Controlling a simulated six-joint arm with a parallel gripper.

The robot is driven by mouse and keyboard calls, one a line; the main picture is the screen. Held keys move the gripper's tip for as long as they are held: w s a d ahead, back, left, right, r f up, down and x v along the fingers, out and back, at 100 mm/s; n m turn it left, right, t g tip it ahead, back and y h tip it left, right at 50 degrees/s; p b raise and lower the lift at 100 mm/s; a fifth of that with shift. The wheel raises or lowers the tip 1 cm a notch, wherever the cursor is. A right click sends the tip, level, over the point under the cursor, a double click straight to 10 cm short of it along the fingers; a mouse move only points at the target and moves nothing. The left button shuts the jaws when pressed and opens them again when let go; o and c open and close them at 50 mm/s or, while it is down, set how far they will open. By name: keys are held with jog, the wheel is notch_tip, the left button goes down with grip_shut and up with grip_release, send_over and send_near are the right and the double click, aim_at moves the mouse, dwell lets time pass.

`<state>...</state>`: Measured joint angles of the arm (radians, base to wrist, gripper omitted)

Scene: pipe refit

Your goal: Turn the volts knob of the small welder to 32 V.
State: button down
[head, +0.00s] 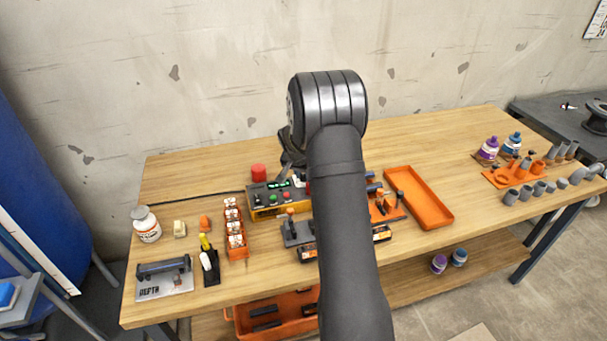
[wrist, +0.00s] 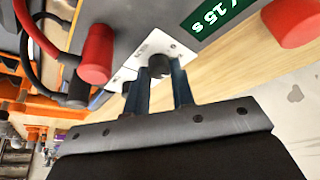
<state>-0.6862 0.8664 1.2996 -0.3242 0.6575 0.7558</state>
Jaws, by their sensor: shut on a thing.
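The small welder (head: 265,208) stands at the back middle of the bench, yellow with a dark top, a lit green display and small buttons. Its display is too small to read in the head view. In the wrist view its grey face (wrist: 135,18) carries a green label reading "15 s", upside down. The dark volts knob (wrist: 158,66) sits on a white plate in that view. My gripper (wrist: 158,80) is shut on the knob, one bluish finger on either side. The knob's pointer and scale cannot be made out. My arm hides the knob and part of the welder in the head view.
Red and black plugs with cables (wrist: 97,52) stand close to the gripper. A red round object (head: 258,172) is behind the welder. An orange tray (head: 447,222) lies right of my arm, and an orange bottle rack (head: 236,252) at front left.

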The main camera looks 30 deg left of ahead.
jog(key=shift+m+h, duration=0.3)
jog(key=shift+m, duration=0.4)
jog(key=c, duration=1.2)
grip_release()
jog(key=shift+c, duration=0.2)
jog(key=v, duration=1.7)
jog(key=shift+a+r, duration=0.2)
jog(key=shift+r, duration=0.05)
jog(key=shift+s, duration=0.1)
